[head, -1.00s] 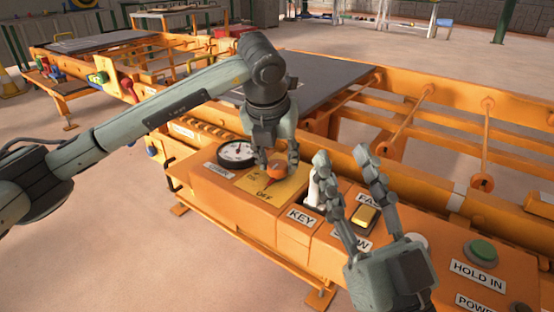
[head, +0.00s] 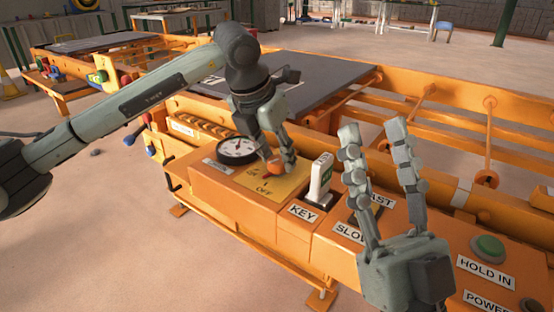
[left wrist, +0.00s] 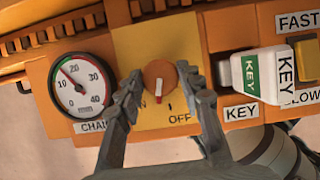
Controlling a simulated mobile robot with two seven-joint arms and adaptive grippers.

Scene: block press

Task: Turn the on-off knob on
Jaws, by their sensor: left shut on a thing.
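The orange on-off knob (head: 274,168) stands on a yellow plate (head: 285,186) on the orange control panel. In the left wrist view, the knob (left wrist: 158,72) has its red-and-white pointer aimed down, between a partly hidden ON label and the OFF label (left wrist: 180,118). My left gripper (head: 276,162) is shut on the knob. Its fingers in the left wrist view (left wrist: 161,82) stand on either side of the knob. My right gripper (head: 372,130) is open and empty, raised in front of the panel's right half.
A round gauge (head: 238,150) sits left of the knob. A white key (head: 320,178) stands upright just right of the plate. Further right are a green HOLD IN button (head: 488,247) and a SLOW label (head: 350,233). A dark flat bed (head: 310,82) lies behind.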

